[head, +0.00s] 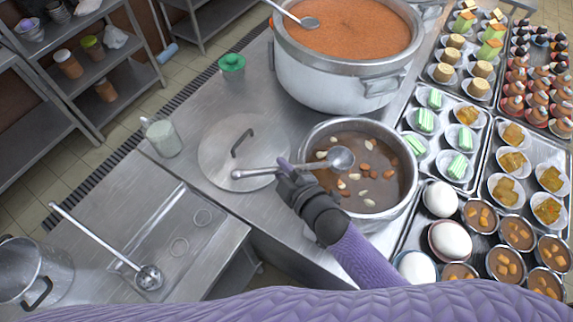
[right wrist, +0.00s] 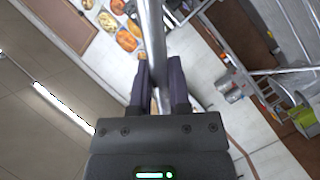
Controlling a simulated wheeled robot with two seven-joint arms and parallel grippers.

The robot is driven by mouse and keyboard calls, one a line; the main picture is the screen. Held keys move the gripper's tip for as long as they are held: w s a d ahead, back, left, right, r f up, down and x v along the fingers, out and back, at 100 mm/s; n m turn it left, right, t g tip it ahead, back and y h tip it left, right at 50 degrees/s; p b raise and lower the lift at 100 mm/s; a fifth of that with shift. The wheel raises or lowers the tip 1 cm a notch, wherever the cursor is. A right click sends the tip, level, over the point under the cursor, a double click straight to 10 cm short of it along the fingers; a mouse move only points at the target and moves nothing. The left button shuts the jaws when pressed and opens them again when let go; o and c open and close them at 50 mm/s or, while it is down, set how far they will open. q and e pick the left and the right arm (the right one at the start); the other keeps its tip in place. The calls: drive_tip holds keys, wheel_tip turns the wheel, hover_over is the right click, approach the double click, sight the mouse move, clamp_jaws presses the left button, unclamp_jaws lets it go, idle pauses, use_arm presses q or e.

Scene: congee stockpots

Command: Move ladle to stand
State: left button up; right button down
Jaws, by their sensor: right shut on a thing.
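A steel ladle (head: 265,171) is in my right gripper (head: 284,170), which is shut on its handle. Its bowl (head: 341,158) is at the right, over a steel pot (head: 408,207) of brown soup with nuts. Whether the bowl touches the soup is unclear. In the right wrist view the handle (right wrist: 152,35) runs between the fingers (right wrist: 158,75). A second ladle (head: 100,240) lies at the lower left, on a lower steel surface (head: 200,260). I cannot tell which thing is the stand. My left gripper is not in view.
A round lid (head: 215,155) lies left of the soup pot. A big stockpot (head: 335,88) of orange congee with another ladle (head: 308,22) stands behind. A glass jar (head: 162,138) and green-lidded container (head: 232,66) stand left. Dessert trays (head: 482,150) fill the right. An empty pot (head: 35,270) stands lower left.

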wheel_tip(320, 180, up, 2)
drive_tip(key=shift+r+p, duration=0.1)
drive_tip(key=shift+p, duration=0.55)
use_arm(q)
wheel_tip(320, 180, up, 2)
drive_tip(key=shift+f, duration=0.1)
use_arm(e)
drive_tip(key=shift+n, duration=0.3)
wheel_tip(320, 180, up, 5)
drive_tip(key=p, duration=0.5)
drive_tip(key=shift+r, duration=0.2)
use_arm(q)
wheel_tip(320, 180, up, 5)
use_arm(e)
drive_tip(key=shift+f, duration=0.3)
